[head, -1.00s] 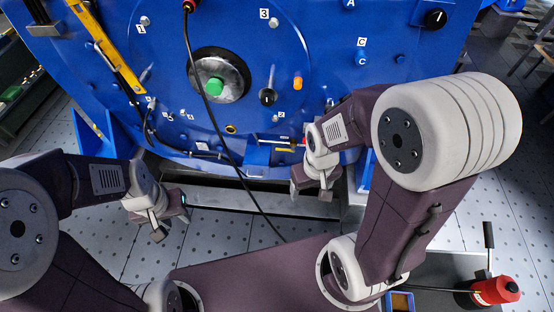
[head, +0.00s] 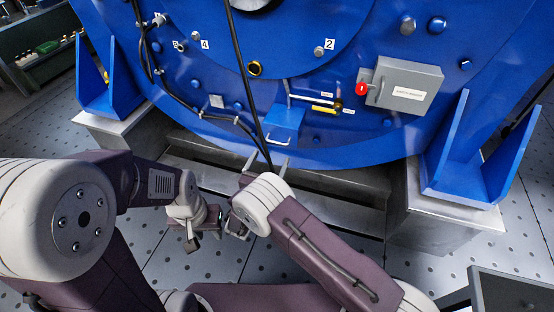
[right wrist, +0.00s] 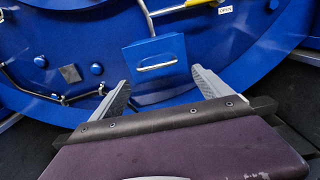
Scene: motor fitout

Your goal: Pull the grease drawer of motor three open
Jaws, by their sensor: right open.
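The grease drawer (head: 286,122) is a small blue box low on the blue motor housing, with a silver bar handle (head: 277,141) on its front. It looks shut. In the right wrist view the drawer (right wrist: 150,52) and its handle (right wrist: 157,66) are upper centre, beyond the fingers. My right gripper (head: 267,165) is open and empty just in front of and below the drawer; its two fingers (right wrist: 158,90) straddle the handle's line, apart from it. My left gripper (head: 196,235) hangs lower left, away from the drawer; its jaws are unclear.
A black cable (head: 246,80) hangs down past the drawer's left side. Blue brackets (head: 465,150) stand on metal plinths. The perforated floor (head: 240,260) is open.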

